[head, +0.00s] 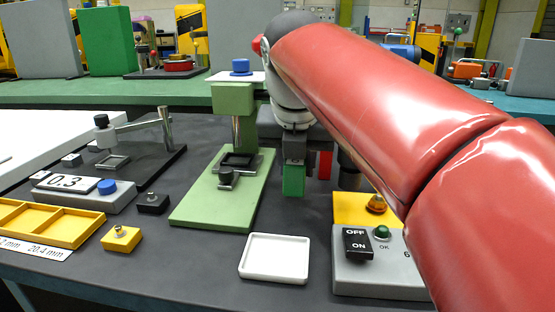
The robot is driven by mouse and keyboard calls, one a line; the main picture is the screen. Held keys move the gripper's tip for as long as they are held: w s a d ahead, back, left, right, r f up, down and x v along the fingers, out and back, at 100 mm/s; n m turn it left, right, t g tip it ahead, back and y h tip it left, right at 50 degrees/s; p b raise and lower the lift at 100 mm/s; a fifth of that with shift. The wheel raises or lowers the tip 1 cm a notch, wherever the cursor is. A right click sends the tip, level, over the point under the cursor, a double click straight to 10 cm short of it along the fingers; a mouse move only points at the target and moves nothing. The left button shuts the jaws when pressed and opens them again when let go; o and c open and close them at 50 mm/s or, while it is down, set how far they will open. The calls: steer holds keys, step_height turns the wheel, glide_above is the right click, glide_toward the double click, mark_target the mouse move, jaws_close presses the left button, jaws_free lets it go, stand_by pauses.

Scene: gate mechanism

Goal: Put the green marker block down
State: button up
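The green marker block (293,181) is under my gripper (294,160), right of the green fixture plate (225,200). A dark finger covers the block's upper part, and my gripper appears shut on it. The block looks upright. I cannot tell from this view whether its lower end is clear of the dark bench top. A red piece (325,165) shows just right of the block, partly hidden. My red arm covers much of the right side.
A white tray (275,258) lies on the bench in front. An OFF/ON switch box (380,275) and a yellow box (355,209) stand to its right. The green fixture carries a post and clamp (235,165). A yellow tray (45,222) and a 0.3 display (70,183) are left.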

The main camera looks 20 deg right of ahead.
steer(key=w+d, duration=0.1)
steer(key=w, duration=0.3)
steer(key=w+d, duration=0.1)
steer(key=w, duration=0.1)
steer(key=shift+w+d, duration=0.15)
steer(key=shift+d, duration=0.15)
steer(key=shift+f, duration=1.75)
steer(key=shift+f+b, duration=0.1)
steer(key=shift+b, duration=0.2)
steer(key=o, duration=0.5)
steer(key=shift+f, duration=0.1)
steer(key=shift+o, duration=1)
